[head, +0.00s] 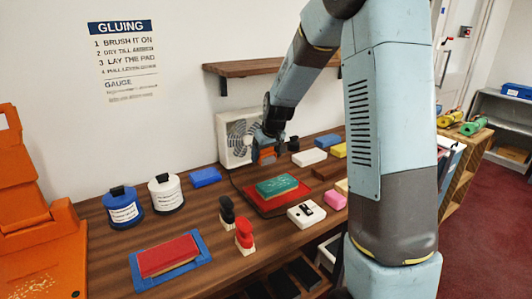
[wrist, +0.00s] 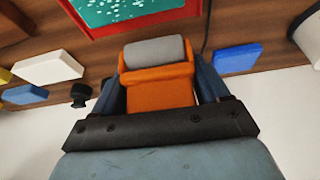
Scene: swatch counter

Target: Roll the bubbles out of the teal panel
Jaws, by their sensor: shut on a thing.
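The teal panel (head: 283,186) lies on a red tray (head: 262,209) on the wooden counter. In the wrist view the teal panel (wrist: 125,8) is cut off at the top edge, and pale specks show on its face. My gripper (head: 267,150) is above the counter behind the panel, in front of the fan. It is shut on an orange roller tool (wrist: 158,88) with a grey roller (wrist: 155,52) at its end. The blue fingers grip its orange body from both sides. In the wrist view the roller is apart from the panel.
A white fan (head: 228,152) stands behind my gripper. A red pad (head: 168,256) lies on a blue tray (head: 203,262) at the front left.

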